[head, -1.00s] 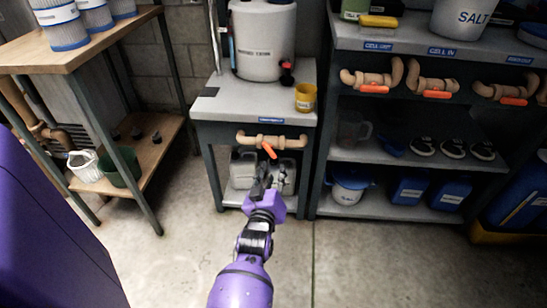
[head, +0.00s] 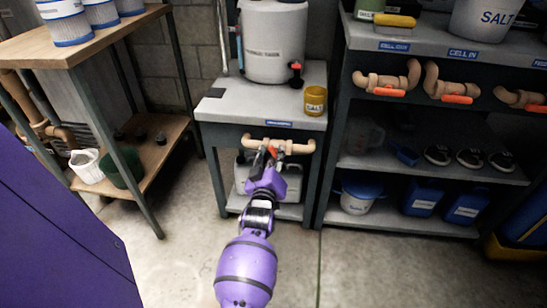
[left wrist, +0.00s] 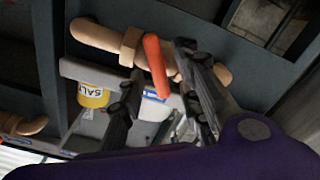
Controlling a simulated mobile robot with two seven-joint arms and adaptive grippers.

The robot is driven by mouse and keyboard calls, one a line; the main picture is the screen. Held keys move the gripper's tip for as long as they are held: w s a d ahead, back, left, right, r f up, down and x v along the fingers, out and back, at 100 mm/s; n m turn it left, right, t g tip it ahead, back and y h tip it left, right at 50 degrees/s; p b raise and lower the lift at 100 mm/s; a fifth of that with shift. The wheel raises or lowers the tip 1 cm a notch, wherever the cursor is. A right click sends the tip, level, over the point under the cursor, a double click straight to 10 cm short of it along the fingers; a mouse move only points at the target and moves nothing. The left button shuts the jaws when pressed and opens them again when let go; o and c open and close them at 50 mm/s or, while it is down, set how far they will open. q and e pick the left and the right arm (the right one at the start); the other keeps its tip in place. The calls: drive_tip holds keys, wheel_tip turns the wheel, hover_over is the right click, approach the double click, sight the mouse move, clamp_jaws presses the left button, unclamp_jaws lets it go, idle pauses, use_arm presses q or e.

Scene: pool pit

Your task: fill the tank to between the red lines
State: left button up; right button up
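The grey-white tank (head: 274,42) stands on a small bench (head: 232,108) at the back; I cannot make out red lines on it. A clear upright tube (head: 222,38) runs at its left. Under the bench's front edge is a tan pipe (head: 304,148) with an orange valve handle (head: 272,151), also seen in the left wrist view (left wrist: 155,66). My left gripper (head: 270,154) is at this handle. In the left wrist view its two dark fingers (left wrist: 160,88) are apart, with the handle between them; contact is unclear. My right gripper is not in view.
The right shelf carries more tan pipes with orange handles (head: 388,91). A wooden shelf (head: 62,50) stands left. Open floor lies in front.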

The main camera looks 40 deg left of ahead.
use_arm(q)
drive_tip(key=shift+c, duration=0.3)
clamp_jaws()
drive_tip(key=shift+d+r+m+p, duration=0.15)
drive_tip(key=shift+m+p, duration=0.65)
drive_tip(key=shift+m, duration=0.7)
drive_tip(key=shift+w+m+p, duration=0.1)
drive_tip(key=shift+m+p, duration=0.35)
drive_tip(key=shift+m, duration=1.25)
drive_tip(key=shift+o, duration=0.3)
unclamp_jaws()
